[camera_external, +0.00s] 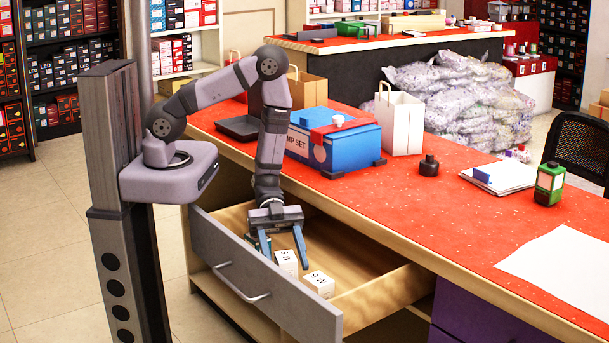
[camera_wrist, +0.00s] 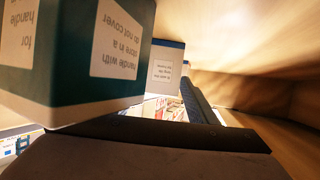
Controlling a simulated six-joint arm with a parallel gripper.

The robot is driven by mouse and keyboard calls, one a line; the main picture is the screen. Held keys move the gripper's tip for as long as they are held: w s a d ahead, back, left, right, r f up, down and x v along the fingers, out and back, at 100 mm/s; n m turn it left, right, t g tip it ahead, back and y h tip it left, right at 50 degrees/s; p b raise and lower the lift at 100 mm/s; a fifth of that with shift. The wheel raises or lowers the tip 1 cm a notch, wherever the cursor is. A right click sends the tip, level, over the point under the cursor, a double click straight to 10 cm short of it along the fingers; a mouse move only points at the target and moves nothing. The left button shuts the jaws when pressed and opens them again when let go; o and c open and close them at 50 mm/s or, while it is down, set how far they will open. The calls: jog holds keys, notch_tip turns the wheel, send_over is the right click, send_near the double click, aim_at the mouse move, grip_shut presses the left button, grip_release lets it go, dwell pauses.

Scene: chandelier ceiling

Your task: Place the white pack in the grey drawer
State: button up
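The grey drawer (camera_external: 232,262) is pulled out of the red-topped counter, with a bare wooden inside. Two small white packs, one (camera_external: 287,262) near my fingertips and one (camera_external: 320,284) nearer the front right corner, sit in it. A teal-and-white box (camera_external: 251,241) is partly hidden by my left finger; a large teal-and-white box (camera_wrist: 115,45) fills the upper left of the wrist view. My gripper (camera_external: 286,256) points down into the drawer, its blue fingers spread, with the first white pack showing between the tips. Contact with it cannot be told.
The drawer's right side wall (camera_external: 385,294) and grey front panel surround the packs. Bare drawer floor lies right of my gripper. On the counter stand a blue box (camera_external: 345,148), a white bag (camera_external: 399,122) and a dark bottle (camera_external: 429,166).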

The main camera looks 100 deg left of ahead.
aim_at(286, 259)
jog(key=shift+r, duration=0.1)
jog(key=shift+r, duration=0.2)
jog(key=shift+a, duration=0.25)
jog(key=v, duration=0.3)
jog(key=shift+d+r, duration=0.15)
jog(key=shift+r, duration=0.1)
notch_tip(286, 259, up, 5)
jog(key=shift+d+f+p, duration=0.1)
jog(key=shift+f+p, duration=0.1)
jog(key=shift+p, duration=0.35)
jog(key=shift+r, duration=0.85)
